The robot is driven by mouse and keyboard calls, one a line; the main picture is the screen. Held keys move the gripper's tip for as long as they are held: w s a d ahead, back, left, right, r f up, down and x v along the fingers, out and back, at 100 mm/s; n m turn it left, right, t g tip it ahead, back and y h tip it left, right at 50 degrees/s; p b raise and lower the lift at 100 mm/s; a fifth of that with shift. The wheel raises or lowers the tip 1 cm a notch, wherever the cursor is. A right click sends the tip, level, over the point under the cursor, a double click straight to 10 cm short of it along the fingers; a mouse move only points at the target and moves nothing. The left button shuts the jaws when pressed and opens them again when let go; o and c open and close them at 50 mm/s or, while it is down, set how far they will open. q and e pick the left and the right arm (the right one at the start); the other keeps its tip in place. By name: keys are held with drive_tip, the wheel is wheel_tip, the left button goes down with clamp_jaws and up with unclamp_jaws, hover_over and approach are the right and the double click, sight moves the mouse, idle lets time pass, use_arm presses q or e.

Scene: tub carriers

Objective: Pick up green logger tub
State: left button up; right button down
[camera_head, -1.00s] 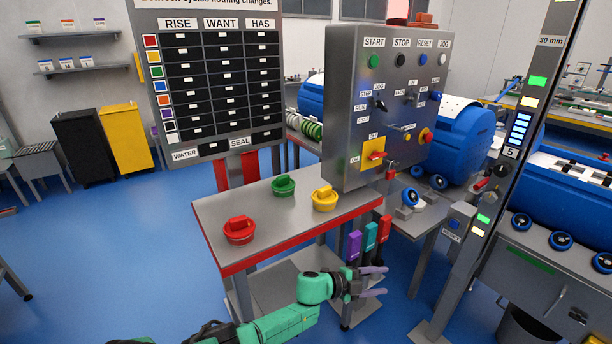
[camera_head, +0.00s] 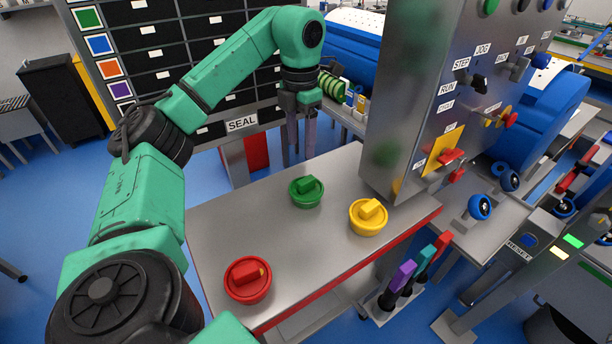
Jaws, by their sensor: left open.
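The green logger tub (camera_head: 306,192) is a round tub with a raised grip on its lid. It sits upright near the back of the grey table (camera_head: 215,225). My left gripper (camera_head: 301,155) points down with its two fingers apart. In the picture it is just above the green tub, apart from it, with nothing between the fingers. A yellow tub (camera_head: 368,217) stands to the right on the same table, and a red tub (camera_head: 248,279) stands at the front left. My right gripper does not show.
A grey control cabinet (camera_head: 400,110) with switches stands at the table's right back edge, close to the green tub. A dark label board (camera_head: 150,60) stands behind my left arm. Coloured handles (camera_head: 402,275) stand in a holder below the table's right edge.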

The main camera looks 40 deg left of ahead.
sight(304, 181)
use_arm(q)
drive_tip(key=f, duration=0.1)
drive_tip(key=f+b, duration=0.1)
drive_tip(key=f, duration=0.1)
drive_tip(key=shift+s+d+f, duration=0.1)
drive_tip(key=shift+d+f, duration=0.2)
drive_tip(key=shift+f, duration=0.05)
drive_tip(key=f, duration=0.3)
drive_tip(key=shift+w+a+f, duration=0.1)
drive_tip(key=shift+w+a, duration=0.2)
drive_tip(key=f, duration=0.2)
drive_tip(key=f+p, duration=0.1)
drive_tip(key=shift+s+d, duration=0.25)
drive_tip(key=shift+f, duration=0.45)
clamp_jaws()
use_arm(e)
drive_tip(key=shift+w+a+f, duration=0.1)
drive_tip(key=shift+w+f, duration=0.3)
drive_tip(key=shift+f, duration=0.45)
use_arm(q)
drive_tip(key=shift+w, duration=0.1)
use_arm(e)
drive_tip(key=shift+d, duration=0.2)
